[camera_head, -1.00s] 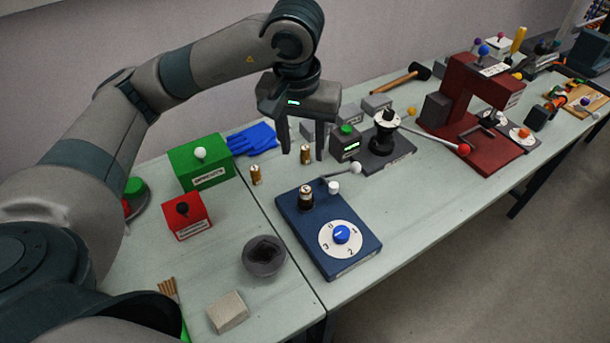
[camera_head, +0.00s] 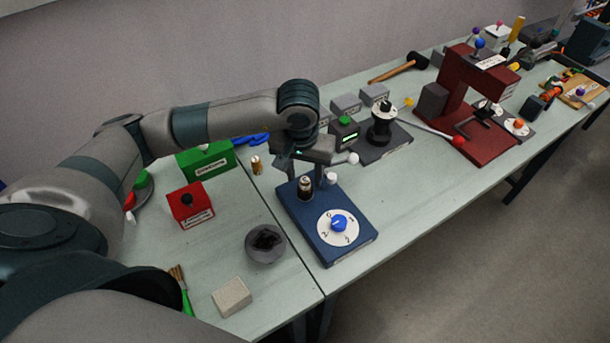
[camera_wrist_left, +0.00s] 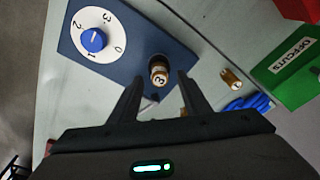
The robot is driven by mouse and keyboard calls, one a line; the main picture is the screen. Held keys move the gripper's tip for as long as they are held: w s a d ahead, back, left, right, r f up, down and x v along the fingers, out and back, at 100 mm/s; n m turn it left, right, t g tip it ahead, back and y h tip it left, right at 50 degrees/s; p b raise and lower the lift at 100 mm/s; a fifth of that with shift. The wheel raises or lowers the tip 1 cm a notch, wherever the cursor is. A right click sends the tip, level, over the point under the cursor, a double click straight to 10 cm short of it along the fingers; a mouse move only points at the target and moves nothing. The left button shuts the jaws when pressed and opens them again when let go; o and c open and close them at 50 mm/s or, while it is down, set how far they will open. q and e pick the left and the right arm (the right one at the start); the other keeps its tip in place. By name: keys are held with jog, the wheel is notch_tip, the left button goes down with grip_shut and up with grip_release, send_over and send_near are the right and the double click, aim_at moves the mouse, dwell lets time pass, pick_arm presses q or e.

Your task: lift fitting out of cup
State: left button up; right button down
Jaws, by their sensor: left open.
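The fitting (camera_head: 306,184), a small brass and dark cylinder, stands upright in a dark cup on the blue base (camera_head: 341,256). In the left wrist view the fitting (camera_wrist_left: 158,70) shows a label with a 3 and its dark cup around it. My left gripper (camera_head: 307,172) is open and points down just above the fitting. In the left wrist view its fingertips (camera_wrist_left: 160,84) lie on either side of the fitting, with gaps; contact is not visible. My right gripper is not in view.
A loose brass fitting (camera_head: 256,165) stands near the green box (camera_head: 208,161). A red box (camera_head: 190,205) and a grey bowl (camera_head: 265,246) are to the left.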

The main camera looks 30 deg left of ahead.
pick_arm(q)
jog(key=shift+w+f+p, duration=0.2)
jog(key=shift+f+p, duration=0.1)
jog(key=shift+f, duration=1.05)
grip_shut()
jog(key=c, duration=0.7)
grip_release()
jog(key=shift+c, duration=0.2)
grip_shut()
jog(key=shift+r, duration=0.1)
